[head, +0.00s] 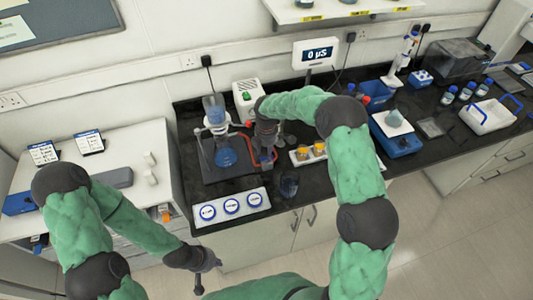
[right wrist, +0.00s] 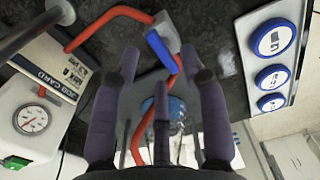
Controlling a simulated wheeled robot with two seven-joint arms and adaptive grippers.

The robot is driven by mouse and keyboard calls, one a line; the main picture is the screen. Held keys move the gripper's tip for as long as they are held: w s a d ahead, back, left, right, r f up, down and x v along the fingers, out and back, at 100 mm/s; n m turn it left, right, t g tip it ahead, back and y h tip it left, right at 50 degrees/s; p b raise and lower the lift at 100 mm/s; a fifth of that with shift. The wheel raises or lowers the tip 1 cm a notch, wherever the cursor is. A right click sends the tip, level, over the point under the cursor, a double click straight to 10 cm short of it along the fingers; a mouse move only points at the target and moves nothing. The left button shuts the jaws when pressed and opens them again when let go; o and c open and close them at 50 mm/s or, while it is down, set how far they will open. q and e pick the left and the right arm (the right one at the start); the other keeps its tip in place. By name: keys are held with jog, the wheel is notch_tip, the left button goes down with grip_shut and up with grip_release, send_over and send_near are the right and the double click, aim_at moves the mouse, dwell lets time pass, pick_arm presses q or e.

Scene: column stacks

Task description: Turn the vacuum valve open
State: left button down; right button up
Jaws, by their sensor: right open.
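The vacuum valve shows in the right wrist view as a blue lever (right wrist: 160,50) beside a grey block, joined to red tubing (right wrist: 110,22). In the head view the valve is mostly hidden by my right gripper (head: 264,150), with red tube (head: 273,156) showing beside it. My right gripper (right wrist: 160,75) is open, its fingers spread either side of the lever in the picture; I cannot tell whether any finger touches it. My left gripper (head: 199,280) hangs low in front of the bench, apart from everything; its fingers are too small to judge.
A white pump box with a gauge (right wrist: 32,120) stands close by. Glassware with blue liquid (head: 226,157) stands left of my right gripper. A white panel with three blue round caps (head: 231,206) lies in front. A holder with orange-topped jars (head: 310,152) is to the right.

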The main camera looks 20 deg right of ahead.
notch_tip(320, 180, up, 10)
jog(key=shift+r, duration=0.15)
dwell(0.7)
